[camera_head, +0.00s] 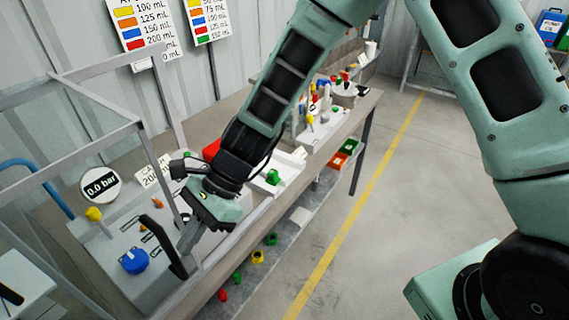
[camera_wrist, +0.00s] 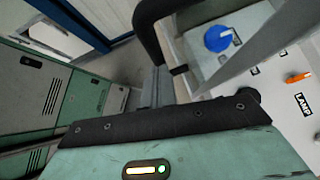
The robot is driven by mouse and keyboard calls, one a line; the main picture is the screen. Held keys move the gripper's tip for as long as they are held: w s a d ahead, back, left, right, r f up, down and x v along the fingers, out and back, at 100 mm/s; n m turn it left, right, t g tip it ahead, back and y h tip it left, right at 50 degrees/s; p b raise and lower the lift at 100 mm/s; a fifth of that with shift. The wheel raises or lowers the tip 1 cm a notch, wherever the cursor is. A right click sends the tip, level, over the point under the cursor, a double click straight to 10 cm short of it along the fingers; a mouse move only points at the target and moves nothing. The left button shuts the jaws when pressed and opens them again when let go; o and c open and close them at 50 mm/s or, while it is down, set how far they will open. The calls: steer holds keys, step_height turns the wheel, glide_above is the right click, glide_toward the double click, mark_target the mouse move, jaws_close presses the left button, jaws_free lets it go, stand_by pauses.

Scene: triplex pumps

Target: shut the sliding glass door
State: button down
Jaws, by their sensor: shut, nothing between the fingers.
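A grey metal frame (camera_head: 103,130) stands around a pump bench at the left; its clear panes are hard to make out. A black bar handle (camera_head: 163,244), presumably the sliding glass door's, stands upright and slanted at the frame's front. It also shows in the wrist view as a curved black bar (camera_wrist: 146,38). My gripper (camera_head: 187,240) is shut and empty, pointing down just right of the handle in the head view. In the wrist view its fingers (camera_wrist: 157,88) are close by the handle; I cannot tell whether they touch it. The door's edges are not clear.
Behind the frame are a gauge (camera_head: 100,185) reading 0.0 bar, a blue knob (camera_head: 135,261) and a yellow valve (camera_head: 93,214). A long workbench (camera_head: 343,125) with small coloured parts runs to the back right.

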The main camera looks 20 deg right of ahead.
steer(key=s+a+b, duration=0.2)
steer(key=s+a, duration=0.9)
steer(key=a, duration=0.4)
steer(key=shift+s+a, duration=0.25)
steer(key=shift+a, duration=0.05)
steer(key=shift+s, duration=0.1)
steer(key=shift+r, duration=0.1)
